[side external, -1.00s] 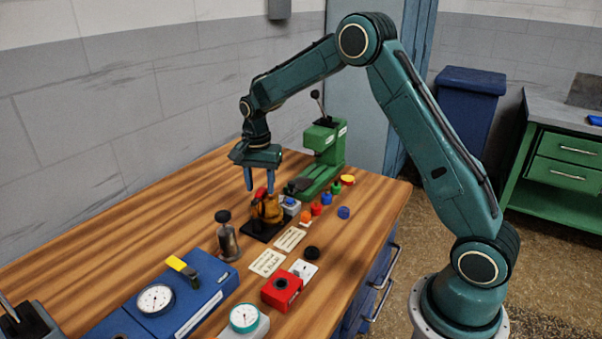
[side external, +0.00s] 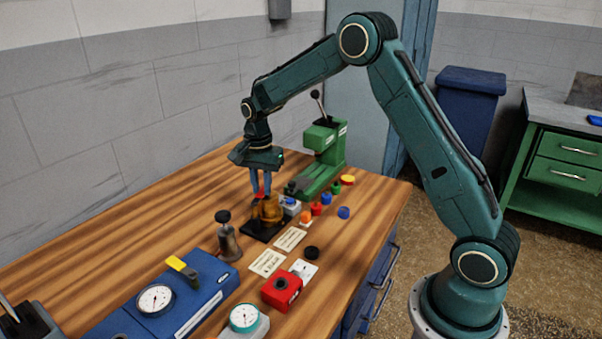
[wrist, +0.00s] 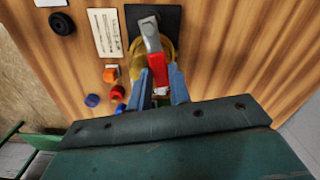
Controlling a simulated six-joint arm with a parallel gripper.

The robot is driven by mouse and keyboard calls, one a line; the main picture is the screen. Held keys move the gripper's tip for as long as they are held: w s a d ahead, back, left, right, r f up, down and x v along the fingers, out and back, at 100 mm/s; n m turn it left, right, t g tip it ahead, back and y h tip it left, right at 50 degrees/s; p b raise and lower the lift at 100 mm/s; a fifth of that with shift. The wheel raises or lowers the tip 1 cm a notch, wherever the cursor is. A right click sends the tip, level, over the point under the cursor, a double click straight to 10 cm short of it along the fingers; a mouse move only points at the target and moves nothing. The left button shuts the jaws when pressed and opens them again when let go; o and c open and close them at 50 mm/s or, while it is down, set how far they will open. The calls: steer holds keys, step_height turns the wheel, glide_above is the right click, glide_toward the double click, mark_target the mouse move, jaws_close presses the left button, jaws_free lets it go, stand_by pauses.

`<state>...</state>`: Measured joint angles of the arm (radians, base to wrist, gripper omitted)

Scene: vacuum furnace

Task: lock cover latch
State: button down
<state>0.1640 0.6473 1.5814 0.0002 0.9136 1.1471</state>
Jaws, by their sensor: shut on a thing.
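The red latch lever (side external: 260,195) stands on a small amber-brass body (side external: 271,211) on a black base plate (side external: 258,231). My gripper (side external: 261,190) points down from above, and its two blue fingers are shut on the lever. In the wrist view my gripper (wrist: 160,88) has a finger on each side of the lever, which runs up the picture between them. Its red and grey part (wrist: 151,38) shows beyond the fingertips. The fingers and lever hide much of the amber body, so I cannot tell the latch's exact seating.
A green press (side external: 322,160) stands close behind the base plate. Small coloured knobs (side external: 316,208) lie to the right. A dark-capped flask (side external: 227,238), label cards (side external: 267,263), a red box (side external: 281,291) and a blue gauge unit (side external: 190,295) stand nearer. The left tabletop is clear.

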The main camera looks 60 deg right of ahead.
steer(key=shift+s+d+m, duration=0.1)
steer(key=shift+s+m, duration=0.25)
steer(key=shift+m, duration=0.45)
steer(key=shift+s+m, duration=0.3)
steer(key=shift+m, duration=0.5)
steer(key=shift+r, duration=0.1)
steer(key=c, duration=1.3)
jaws_free()
step_height(320, 180, up, 14)
steer(key=shift+f, duration=0.1)
